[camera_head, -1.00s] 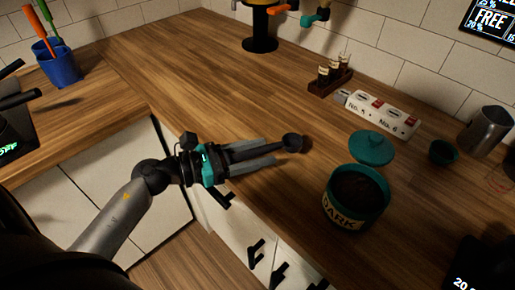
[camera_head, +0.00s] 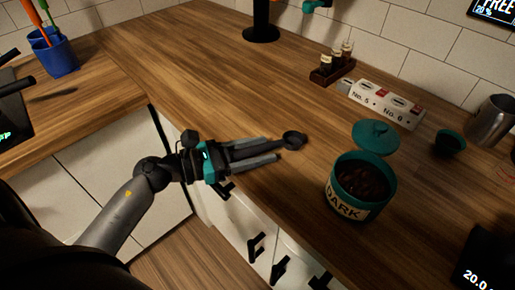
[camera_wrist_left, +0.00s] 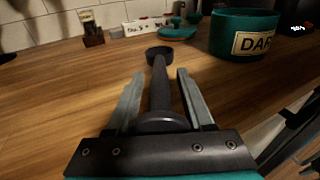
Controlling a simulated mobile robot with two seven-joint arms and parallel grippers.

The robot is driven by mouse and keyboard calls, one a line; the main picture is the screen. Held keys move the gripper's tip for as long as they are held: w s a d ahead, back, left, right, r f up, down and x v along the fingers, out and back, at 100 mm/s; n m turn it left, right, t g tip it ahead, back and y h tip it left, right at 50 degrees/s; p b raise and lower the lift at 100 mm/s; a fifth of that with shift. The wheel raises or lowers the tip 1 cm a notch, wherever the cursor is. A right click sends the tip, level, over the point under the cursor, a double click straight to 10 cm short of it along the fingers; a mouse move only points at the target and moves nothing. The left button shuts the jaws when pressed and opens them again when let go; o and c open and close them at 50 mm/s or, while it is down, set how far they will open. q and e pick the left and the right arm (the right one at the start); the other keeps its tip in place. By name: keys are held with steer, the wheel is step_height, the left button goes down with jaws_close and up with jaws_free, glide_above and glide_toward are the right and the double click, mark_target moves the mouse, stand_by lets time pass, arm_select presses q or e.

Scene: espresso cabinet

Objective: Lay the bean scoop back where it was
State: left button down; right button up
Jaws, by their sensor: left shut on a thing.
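The bean scoop (camera_head: 294,139) is black, with a small round bowl and a slim handle. My left gripper (camera_head: 277,149) is shut on the scoop's handle, with the bowl pointing out beyond the fingertips. The left wrist view shows the handle (camera_wrist_left: 160,85) between the two grey fingers and the bowl ahead of it. The scoop is low over the counter (camera_head: 215,75), near its front edge; I cannot tell whether it touches the wood. A teal canister (camera_head: 345,206) labelled DARK, open and holding dark beans, stands to the right of the scoop. My right gripper is not in view.
A teal lid (camera_head: 376,137) lies behind the canister. A white block (camera_head: 385,105) marked No. 5 and No. 6 and a rack of vials (camera_head: 332,67) stand farther back. A teal cup (camera_head: 450,143) and steel pitcher (camera_head: 490,120) are at right. Counter left of the scoop is clear.

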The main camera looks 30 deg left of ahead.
arm_select(q)
steer(key=shift+f+b, duration=0.4)
steer(key=shift+f, duration=0.1)
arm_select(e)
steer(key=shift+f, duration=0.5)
arm_select(q)
steer(key=shift+c, duration=1)
jaws_free()
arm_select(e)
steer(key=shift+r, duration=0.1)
arm_select(q)
steer(key=shift+r, duration=0.1)
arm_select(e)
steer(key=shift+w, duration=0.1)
arm_select(q)
steer(key=shift+s+a, duration=0.2)
steer(key=v, duration=1.4)
steer(key=shift+s+a, duration=0.25)
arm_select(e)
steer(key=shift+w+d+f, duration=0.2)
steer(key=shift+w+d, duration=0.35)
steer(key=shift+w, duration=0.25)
